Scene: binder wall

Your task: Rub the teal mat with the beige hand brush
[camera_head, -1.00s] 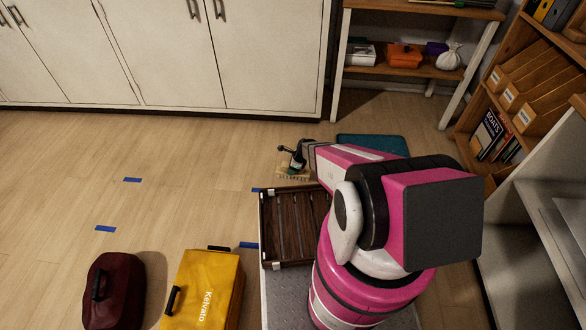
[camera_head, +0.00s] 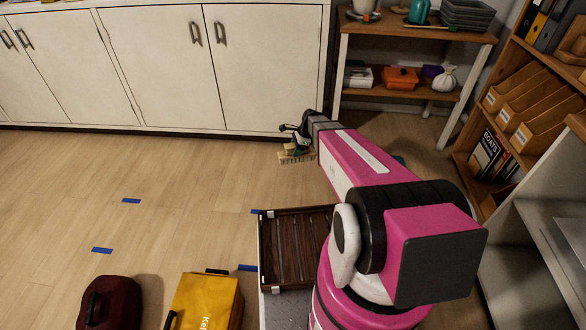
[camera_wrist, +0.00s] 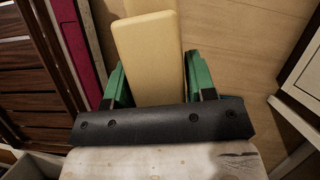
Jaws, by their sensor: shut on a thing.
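The beige hand brush (camera_head: 296,157) is held in my gripper (camera_head: 299,143), left of the mat and in front of the white cabinets. In the wrist view its beige body (camera_wrist: 148,55) sits between the two green fingers of my gripper (camera_wrist: 157,82), which are shut on it. The brush appears to be above the wooden floor, but its exact height is unclear. The teal mat (camera_head: 400,160) lies on the floor behind my arm. Only a small sliver of it shows, and the rest is hidden by my pink arm.
A dark slatted crate (camera_head: 262,250) stands beside my arm's base. A yellow case (camera_head: 205,300) and a maroon case (camera_head: 110,303) are at the lower left. A wooden shelf unit (camera_head: 425,92) and a bookcase (camera_head: 530,95) stand behind and right.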

